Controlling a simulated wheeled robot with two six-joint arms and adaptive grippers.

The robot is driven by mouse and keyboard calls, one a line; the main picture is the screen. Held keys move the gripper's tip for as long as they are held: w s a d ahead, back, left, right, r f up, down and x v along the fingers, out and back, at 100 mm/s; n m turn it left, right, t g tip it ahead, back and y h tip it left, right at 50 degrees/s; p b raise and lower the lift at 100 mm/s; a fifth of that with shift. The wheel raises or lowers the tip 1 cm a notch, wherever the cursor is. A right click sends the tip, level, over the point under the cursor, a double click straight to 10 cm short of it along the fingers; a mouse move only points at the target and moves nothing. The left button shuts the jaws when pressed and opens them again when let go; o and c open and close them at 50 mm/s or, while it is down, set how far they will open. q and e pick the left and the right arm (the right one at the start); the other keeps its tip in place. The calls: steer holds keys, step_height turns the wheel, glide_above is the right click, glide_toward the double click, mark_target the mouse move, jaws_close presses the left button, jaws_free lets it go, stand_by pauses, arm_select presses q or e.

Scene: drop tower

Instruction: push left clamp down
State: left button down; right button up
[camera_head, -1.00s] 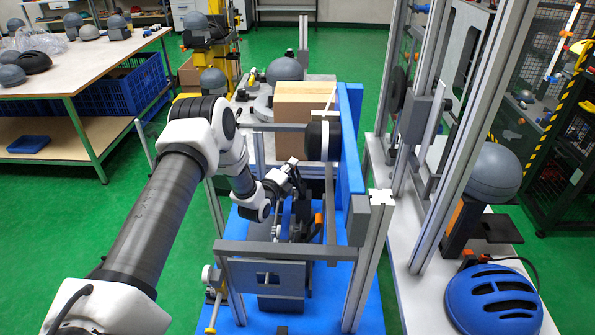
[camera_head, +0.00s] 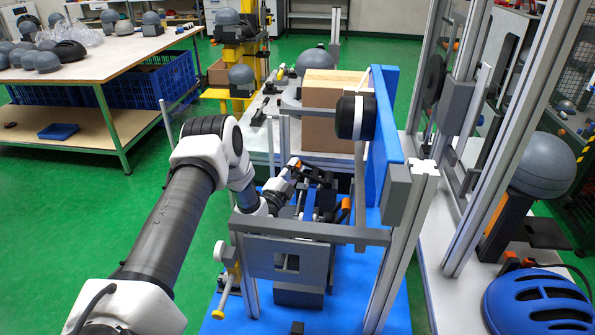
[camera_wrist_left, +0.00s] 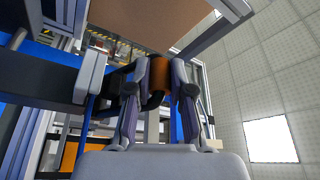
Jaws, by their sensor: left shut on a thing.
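The left clamp shows as an orange handle tip (camera_head: 296,166) inside the fixture in the head view. My left gripper (camera_head: 299,172) is at this handle, its arm reaching in from the left. In the left wrist view the two fingers of my left gripper (camera_wrist_left: 161,84) are closed around the orange handle (camera_wrist_left: 160,68). The clamp's lower part is hidden by the wrist and the frame. A second orange clamp handle (camera_head: 346,205) stands apart to the right. My right gripper is not in view.
A grey crossbar (camera_head: 310,229) and plate run in front of the clamps. A blue panel (camera_head: 381,140) and metal posts stand to the right. A black round pad (camera_head: 356,118) and a cardboard box (camera_head: 325,133) are behind. A blue helmet (camera_head: 538,309) lies at right.

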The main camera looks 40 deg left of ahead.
arm_select(q)
steer(key=shift+f, duration=0.5)
steer(key=c, duration=1.2)
jaws_free()
steer(key=shift+o, duration=0.8)
steer(key=shift+w+d, duration=0.1)
steer(key=shift+d, duration=0.05)
steer(key=shift+s, duration=0.4)
steer(key=v, duration=1.1)
